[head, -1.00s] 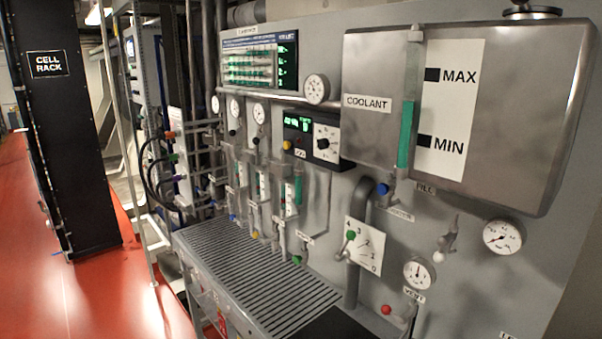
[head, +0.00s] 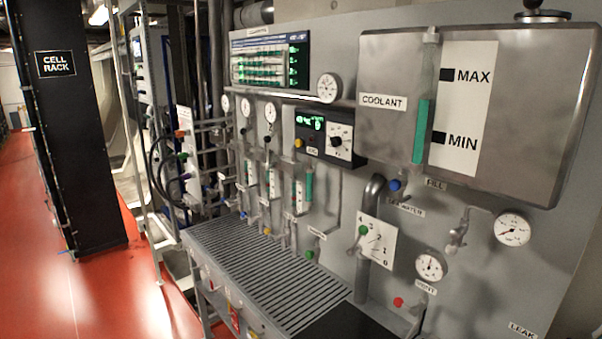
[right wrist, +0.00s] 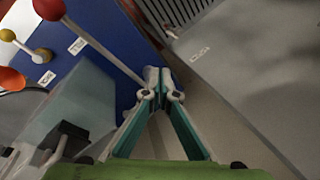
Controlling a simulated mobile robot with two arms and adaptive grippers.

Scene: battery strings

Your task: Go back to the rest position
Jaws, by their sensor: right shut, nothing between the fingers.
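My right gripper (right wrist: 162,90) shows in the right wrist view. Its two teal fingers meet at the tips, and it is shut and empty. Neither gripper shows in the head view. In the right wrist view the fingertips overlap a blue panel (right wrist: 105,80) and a grey surface behind them; whether they touch anything I cannot tell. A grey coolant panel (head: 440,260) fills the right of the head view, with a steel coolant tank (head: 390,75) at its upper right.
A slatted grey shelf (head: 265,270) juts out below the gauges and valves. A black cell rack (head: 75,150) stands at left. The red floor (head: 40,260) beside it is clear. In the right wrist view a red knob (right wrist: 49,8) on a rod lies near the upper left.

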